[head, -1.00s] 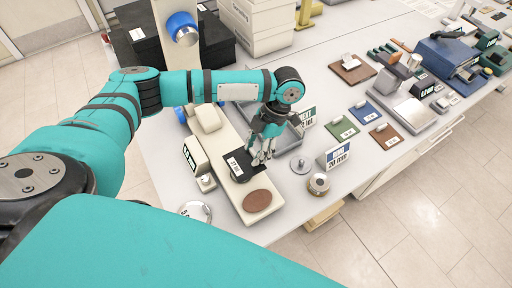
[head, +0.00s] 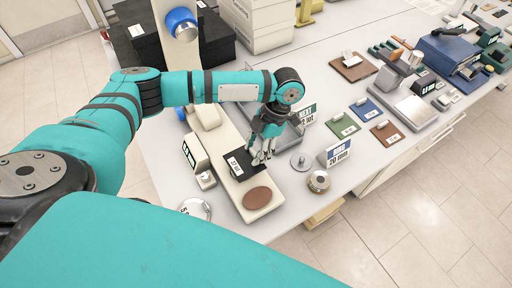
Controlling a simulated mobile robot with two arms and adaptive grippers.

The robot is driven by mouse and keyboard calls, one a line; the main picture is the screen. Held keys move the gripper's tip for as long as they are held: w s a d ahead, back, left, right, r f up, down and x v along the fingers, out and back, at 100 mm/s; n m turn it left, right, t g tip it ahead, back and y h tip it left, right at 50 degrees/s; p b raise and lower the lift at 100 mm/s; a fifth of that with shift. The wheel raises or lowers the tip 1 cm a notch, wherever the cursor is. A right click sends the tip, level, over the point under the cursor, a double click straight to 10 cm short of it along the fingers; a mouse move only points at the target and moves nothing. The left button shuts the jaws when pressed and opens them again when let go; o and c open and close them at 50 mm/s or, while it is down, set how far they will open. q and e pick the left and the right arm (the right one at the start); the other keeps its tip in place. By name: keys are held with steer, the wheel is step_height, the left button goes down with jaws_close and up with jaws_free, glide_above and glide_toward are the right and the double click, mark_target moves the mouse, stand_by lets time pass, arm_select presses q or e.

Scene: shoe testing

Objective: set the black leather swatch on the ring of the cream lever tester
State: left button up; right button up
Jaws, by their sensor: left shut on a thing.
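The black leather swatch (head: 236,166) with a white label lies flat over the middle of the cream lever tester (head: 234,191). My left gripper (head: 262,160) is at the swatch's right edge, pointing down and shut on it. I cannot tell whether the swatch touches the tester. A brown round disc (head: 257,198) lies on the tester's front end. The tester's ring is not clearly visible; the swatch may cover it. My right gripper is not in view.
A small display box (head: 194,152) stands left of the tester, with a round dial (head: 195,210) in front. A metal disc weight (head: 300,162), a sign (head: 336,153) and a steel ring (head: 318,181) stand to the right. Green, blue and brown swatches lie farther right.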

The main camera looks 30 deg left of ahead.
arm_select(q)
steer(key=shift+f, duration=0.25)
steer(key=o, duration=1)
steer(key=v, duration=1.2)
steer(key=shift+f, duration=0.1)
